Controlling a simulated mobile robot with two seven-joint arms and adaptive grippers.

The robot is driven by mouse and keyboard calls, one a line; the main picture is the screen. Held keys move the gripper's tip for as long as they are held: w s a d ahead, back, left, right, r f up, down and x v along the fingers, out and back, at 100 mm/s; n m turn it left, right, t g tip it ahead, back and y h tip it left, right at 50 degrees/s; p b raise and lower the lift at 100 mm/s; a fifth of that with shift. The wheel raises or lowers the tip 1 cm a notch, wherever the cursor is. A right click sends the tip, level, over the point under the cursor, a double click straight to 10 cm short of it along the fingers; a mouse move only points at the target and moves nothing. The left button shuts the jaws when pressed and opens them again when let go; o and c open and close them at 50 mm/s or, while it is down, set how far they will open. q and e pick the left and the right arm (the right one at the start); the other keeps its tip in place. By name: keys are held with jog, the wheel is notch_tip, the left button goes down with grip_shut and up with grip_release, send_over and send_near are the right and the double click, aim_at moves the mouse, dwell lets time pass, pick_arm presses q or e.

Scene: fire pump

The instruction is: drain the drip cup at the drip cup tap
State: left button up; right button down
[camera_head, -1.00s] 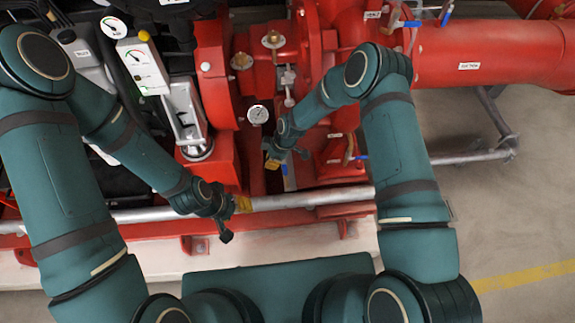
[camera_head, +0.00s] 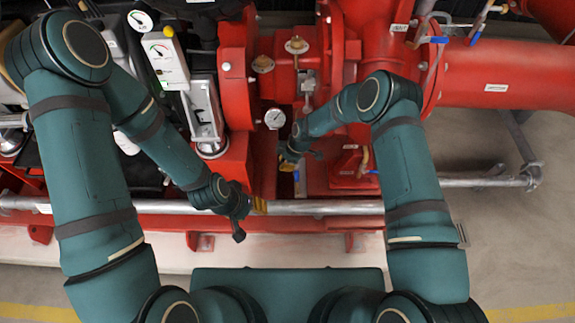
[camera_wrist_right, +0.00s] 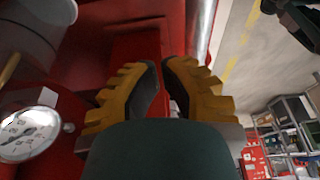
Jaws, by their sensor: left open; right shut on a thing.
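My right gripper (camera_head: 288,165) reaches down beside the red pump casing, below a round white gauge. It is shut at a small tap with a blue handle (camera_head: 296,175), which I take for the drip cup tap; the fingers and wrist hide most of it. In the right wrist view its yellow fingers (camera_wrist_right: 160,92) stand in front of red metal, and what lies between the tips is hard to make out. I cannot make out the drip cup. My left gripper (camera_head: 258,207) is open and empty in front of the grey rail.
The gauge (camera_head: 275,118) is close above my right gripper; its dial also shows in the right wrist view (camera_wrist_right: 30,132). A grey rail (camera_head: 320,208) crosses in front of the pump. Another blue handle (camera_head: 374,172) is to the right. Bare floor lies at the right (camera_head: 500,240).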

aim_at(297, 174)
jog(key=b+x, duration=0.2)
jog(key=x, duration=0.7)
pick_arm(q)
jog(key=shift+w+f, duration=0.25)
jog(key=shift+f, duration=0.8)
pick_arm(e)
jog(key=shift+d+r, duration=0.2)
jog(key=shift+d, duration=0.85)
jog(key=shift+d+r, duration=0.2)
jog(key=shift+d, duration=0.85)
pick_arm(q)
jog(key=shift+s+a, duration=0.15)
pick_arm(e)
jog(key=shift+d, duration=0.15)
